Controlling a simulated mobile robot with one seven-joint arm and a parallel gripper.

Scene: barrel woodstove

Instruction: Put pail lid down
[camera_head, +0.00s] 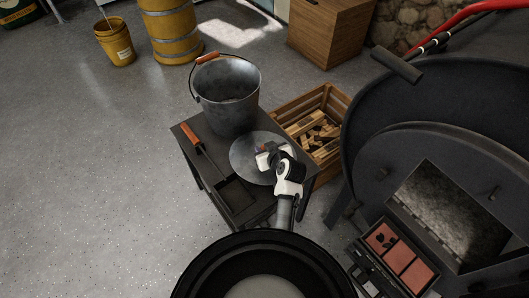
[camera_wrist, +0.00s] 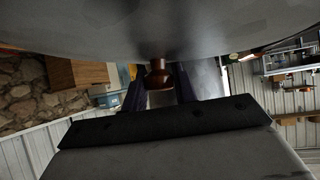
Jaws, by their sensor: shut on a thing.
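The grey metal pail lid (camera_head: 248,149) is a round disc over the small dark table (camera_head: 186,131), beside the pail. Whether it touches the tabletop or hovers just above it, I cannot tell. My gripper (camera_head: 270,156) is shut on the lid's brown knob. In the wrist view, the lid (camera_wrist: 160,28) spans the top of the picture and its knob (camera_wrist: 158,74) sits between my fingers (camera_wrist: 158,90). The open metal pail (camera_head: 226,100) stands upright at the table's back, with its orange-gripped handle raised.
An ash shovel (camera_head: 236,194) with an orange handle lies along the table's left and front. A wooden crate of split wood (camera_head: 318,130) stands right of the table. The dark barrel stove (camera_head: 440,105) fills the right side. Open floor lies to the left.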

